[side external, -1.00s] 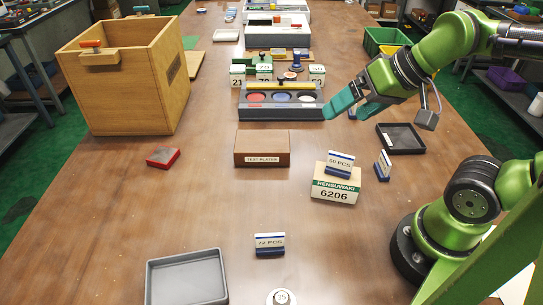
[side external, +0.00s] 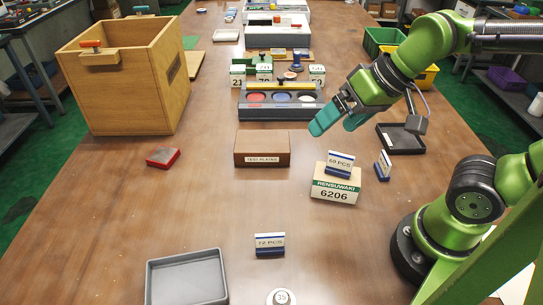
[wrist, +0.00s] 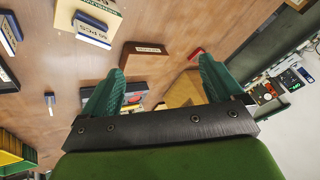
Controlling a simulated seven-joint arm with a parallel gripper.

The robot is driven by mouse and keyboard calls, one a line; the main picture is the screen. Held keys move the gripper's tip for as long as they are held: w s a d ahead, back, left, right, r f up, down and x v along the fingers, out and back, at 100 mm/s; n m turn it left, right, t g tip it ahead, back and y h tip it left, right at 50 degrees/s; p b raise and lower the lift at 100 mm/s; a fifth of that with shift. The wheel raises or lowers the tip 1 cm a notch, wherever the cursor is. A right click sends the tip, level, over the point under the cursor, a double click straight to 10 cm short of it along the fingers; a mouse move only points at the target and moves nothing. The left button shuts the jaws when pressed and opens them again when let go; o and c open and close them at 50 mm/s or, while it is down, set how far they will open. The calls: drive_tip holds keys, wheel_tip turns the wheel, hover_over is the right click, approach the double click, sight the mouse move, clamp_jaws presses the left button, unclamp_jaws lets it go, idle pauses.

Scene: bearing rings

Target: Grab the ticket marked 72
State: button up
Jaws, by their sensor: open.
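The ticket marked 72 PCS (side external: 269,244) is a small white card with a blue base. It stands upright on the wooden table, near the front middle in the side view. I cannot pick it out for sure in the wrist view. My gripper (side external: 335,123) has teal fingers and is open and empty. It is well above the table, right of the ink-pad case and far behind the 72 ticket. In the wrist view my gripper's two fingers (wrist: 160,64) are spread apart with nothing held between them.
A 60 PCS ticket (side external: 339,164) is at the RENSUWAKI 6206 box (side external: 334,190); another ticket (side external: 383,165) stands to its right. A brown box (side external: 262,160), ink-pad case (side external: 280,112), grey tray (side external: 187,252) and round weight (side external: 281,297) are around. Table beside the 72 ticket is clear.

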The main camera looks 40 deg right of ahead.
drive_tip(key=w+a+f+g, duration=0.1)
drive_tip(key=a+f+g, duration=0.3)
drive_tip(key=a, duration=0.6)
drive_tip(key=m+g+h, duration=0.2)
drive_tip(key=m+h, duration=0.1)
drive_tip(key=m, duration=0.3)
hover_over(270, 235)
wheel_tip(270, 235, down, 2)
drive_tip(key=f, duration=1.1)
drive_tip(key=shift+s+a+f, duration=0.1)
drive_tip(key=shift+s+a, duration=0.1)
drive_tip(key=shift+s, duration=0.1)
drive_tip(key=shift+w+d+f, duration=0.1)
drive_tip(key=shift+w+f, duration=0.1)
drive_tip(key=shift+f, duration=1.15)
drive_tip(key=shift+w+d+f, duration=0.1)
drive_tip(key=shift+w+f, duration=0.05)
drive_tip(key=shift+f, duration=1.2)
drive_tip(key=shift+c, duration=0.4)
drive_tip(key=shift+r, duration=0.1)
drive_tip(key=c, duration=1.1)
